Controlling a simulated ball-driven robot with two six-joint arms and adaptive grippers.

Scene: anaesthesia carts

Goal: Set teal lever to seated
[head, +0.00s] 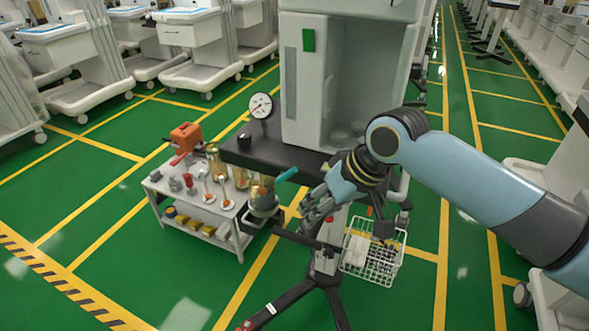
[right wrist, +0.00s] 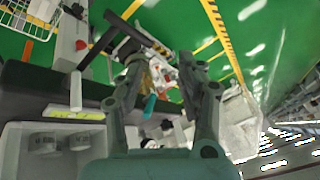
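The teal lever (head: 286,175) sticks up at a tilt from a canister with a metal lower part (head: 264,203) at the left front of the cart's dark shelf. My right gripper (head: 316,208) is just to the right of the lever in the head view, its fingers pointing down and left. In the right wrist view the teal lever (right wrist: 150,104) shows between the two spread fingers of the right gripper (right wrist: 160,65). The gripper looks open and empty; whether a finger touches the lever I cannot tell. My left gripper is not in view.
A pressure gauge (head: 260,106) stands on the dark shelf (head: 270,155). A white side table (head: 205,215) with an orange device (head: 186,137) and several small parts stands left. A wire basket (head: 372,258) hangs below my right gripper. Green floor is free in front.

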